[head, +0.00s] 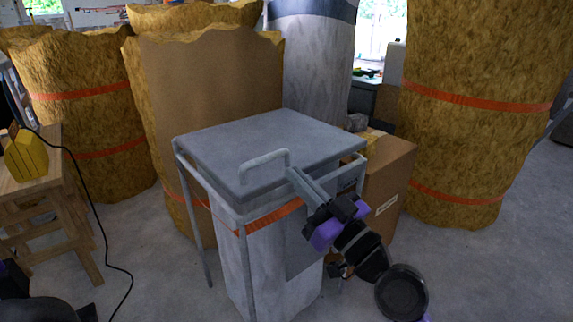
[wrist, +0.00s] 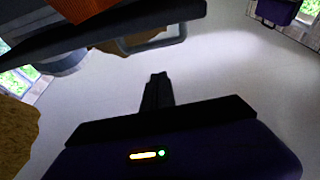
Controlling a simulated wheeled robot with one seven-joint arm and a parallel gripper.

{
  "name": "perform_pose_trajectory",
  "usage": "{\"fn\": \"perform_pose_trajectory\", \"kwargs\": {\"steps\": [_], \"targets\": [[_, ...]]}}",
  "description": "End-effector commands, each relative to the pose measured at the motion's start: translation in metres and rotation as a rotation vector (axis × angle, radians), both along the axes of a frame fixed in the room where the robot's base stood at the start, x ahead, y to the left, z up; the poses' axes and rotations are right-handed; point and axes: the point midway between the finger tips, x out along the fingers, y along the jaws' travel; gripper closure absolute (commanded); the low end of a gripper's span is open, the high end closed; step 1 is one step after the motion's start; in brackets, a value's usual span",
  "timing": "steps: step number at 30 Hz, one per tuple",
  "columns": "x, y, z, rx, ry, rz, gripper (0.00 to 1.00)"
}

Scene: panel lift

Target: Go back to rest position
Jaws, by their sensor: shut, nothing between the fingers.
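A grey flat panel (head: 270,138) lies on top of a grey metal frame (head: 242,268). A bar handle (head: 262,160) stands up along its front side. My gripper (head: 293,172) comes in from the lower right, its fingertips just right of the handle in the picture. I cannot tell from this view whether they touch the panel. In the wrist view my gripper's fingers (wrist: 158,76) are together with nothing between them. The panel's dark edge (wrist: 120,29) and the handle (wrist: 156,44) show above them, with a visible gap.
A cardboard box (head: 390,185) stands right behind the frame. Large straw-coloured rolls with orange straps stand at the left (head: 85,115) and right (head: 480,110). A wooden stool (head: 55,205) with a yellow object (head: 26,154) is at far left. A black cable crosses the floor there.

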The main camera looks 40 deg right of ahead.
Motion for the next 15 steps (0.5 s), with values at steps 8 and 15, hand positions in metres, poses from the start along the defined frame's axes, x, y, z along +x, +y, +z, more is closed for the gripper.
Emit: {"fn": "perform_pose_trajectory", "kwargs": {"steps": [8,15], "targets": [[-0.0139,-0.0007,-0.0073,-0.001,-0.001,-0.001,1.0],[-0.0141,-0.0017,-0.006,0.025,-0.005,0.003,1.0]]}}
